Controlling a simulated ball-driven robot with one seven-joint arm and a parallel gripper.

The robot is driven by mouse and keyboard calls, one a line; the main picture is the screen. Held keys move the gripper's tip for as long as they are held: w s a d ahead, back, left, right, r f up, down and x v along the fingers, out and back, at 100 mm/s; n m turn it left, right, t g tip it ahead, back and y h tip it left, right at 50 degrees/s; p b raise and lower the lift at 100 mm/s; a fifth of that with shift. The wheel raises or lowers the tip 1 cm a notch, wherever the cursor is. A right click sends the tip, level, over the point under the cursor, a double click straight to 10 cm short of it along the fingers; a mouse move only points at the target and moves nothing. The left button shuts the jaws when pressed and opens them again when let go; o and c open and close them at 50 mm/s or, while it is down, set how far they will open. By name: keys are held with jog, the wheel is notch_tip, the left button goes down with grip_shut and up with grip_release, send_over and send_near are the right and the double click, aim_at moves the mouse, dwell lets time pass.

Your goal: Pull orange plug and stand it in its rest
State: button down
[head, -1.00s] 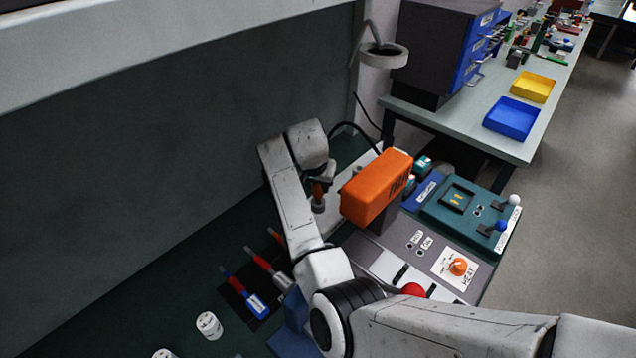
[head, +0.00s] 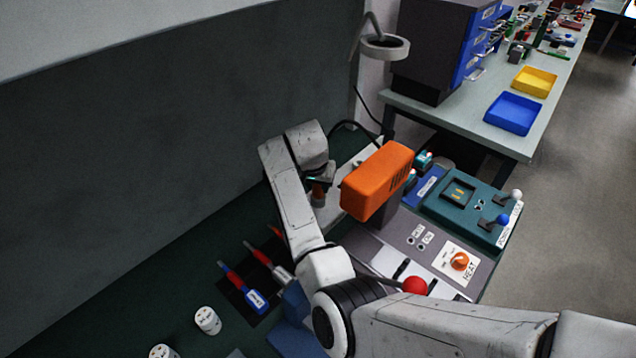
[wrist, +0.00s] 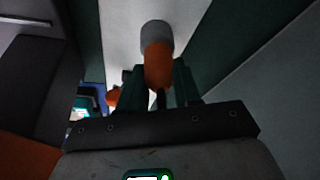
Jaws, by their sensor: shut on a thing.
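The orange plug (wrist: 158,65) is upright between the two dark fingers of my gripper (wrist: 158,88) in the wrist view. My gripper is shut on it. A grey round part (wrist: 157,34) is at the plug's far end; I cannot tell whether it belongs to the plug or to a socket. In the head view the plug (head: 318,188) shows small below my gripper (head: 319,180), over the pale panel by the back wall. My arm hides part of this area. I cannot make out the rest.
A big orange box (head: 377,180) stands close right of my gripper. A red ball knob (head: 415,285) and an orange HEAT dial (head: 459,261) are nearer. Red and blue tools (head: 242,288) lie left of my arm, with white round pieces (head: 207,320) nearer.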

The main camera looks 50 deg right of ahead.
jog(key=shift+f, duration=0.2)
jog(key=c, duration=0.7)
grip_release()
jog(key=shift+r, duration=0.1)
jog(key=b+v, duration=0.1)
jog(key=v, duration=0.9)
jog(key=shift+s+a+r, duration=0.1)
jog(key=shift+a+r, duration=0.05)
jog(key=shift+r, duration=0.15)
jog(key=shift+a, duration=0.1)
